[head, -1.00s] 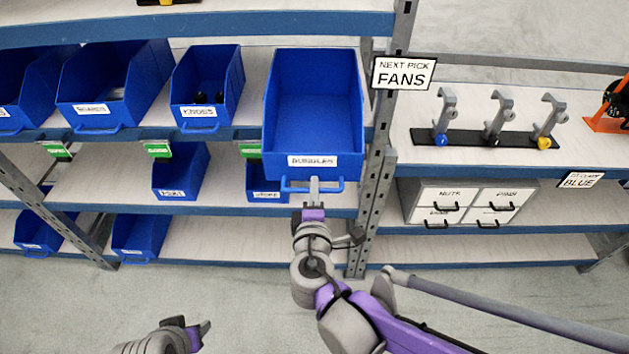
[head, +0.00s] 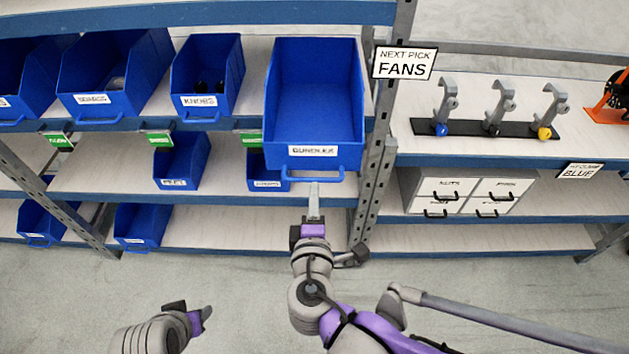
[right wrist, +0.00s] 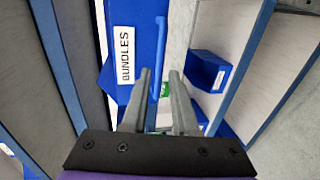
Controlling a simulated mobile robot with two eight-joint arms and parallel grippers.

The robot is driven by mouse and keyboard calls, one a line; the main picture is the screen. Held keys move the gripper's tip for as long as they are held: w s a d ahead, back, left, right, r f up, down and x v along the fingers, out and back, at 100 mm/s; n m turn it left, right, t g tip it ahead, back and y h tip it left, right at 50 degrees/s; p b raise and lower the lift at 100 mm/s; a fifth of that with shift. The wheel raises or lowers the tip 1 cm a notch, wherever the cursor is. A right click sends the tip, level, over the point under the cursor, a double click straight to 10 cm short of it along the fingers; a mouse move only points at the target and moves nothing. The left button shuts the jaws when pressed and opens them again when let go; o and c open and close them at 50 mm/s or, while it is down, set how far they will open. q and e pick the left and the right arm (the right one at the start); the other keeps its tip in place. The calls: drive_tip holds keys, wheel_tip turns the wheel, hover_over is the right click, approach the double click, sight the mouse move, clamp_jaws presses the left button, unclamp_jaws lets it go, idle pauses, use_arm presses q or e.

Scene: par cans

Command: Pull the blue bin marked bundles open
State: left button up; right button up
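The blue bin marked bundles (head: 315,95) juts out past the front edge of the upper shelf, further than its neighbours. It is empty as far as I can see.
Blue bins, including one marked knobs (head: 207,80), stand left of it. More bins sit on lower shelves. A metal post (head: 378,160) rises close to its right. A small drawer cabinet (head: 470,190) stands further right. The floor in front is clear.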

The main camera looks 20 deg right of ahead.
drive_tip(key=v, duration=0.4)
drive_tip(key=shift+s+r, duration=0.1)
drive_tip(key=shift+s, duration=0.15)
drive_tip(key=s+d+f+m+g+y+p, duration=0.1)
drive_tip(key=s+d+f+m+g+y, duration=0.1)
drive_tip(key=m, duration=0.5)
drive_tip(key=s+d+f+m+g+y+p, duration=0.1)
drive_tip(key=s+d+f+m+g+y, duration=0.1)
drive_tip(key=s+d+f+m+g, duration=0.3)
wheel_tip(320, 180, down, 4)
drive_tip(key=d+m+g, duration=0.1)
drive_tip(key=m+g, duration=0.1)
drive_tip(key=shift+s+m+g, duration=0.15)
drive_tip(key=shift+m+g, duration=0.15)
drive_tip(key=shift+m, duration=0.1)
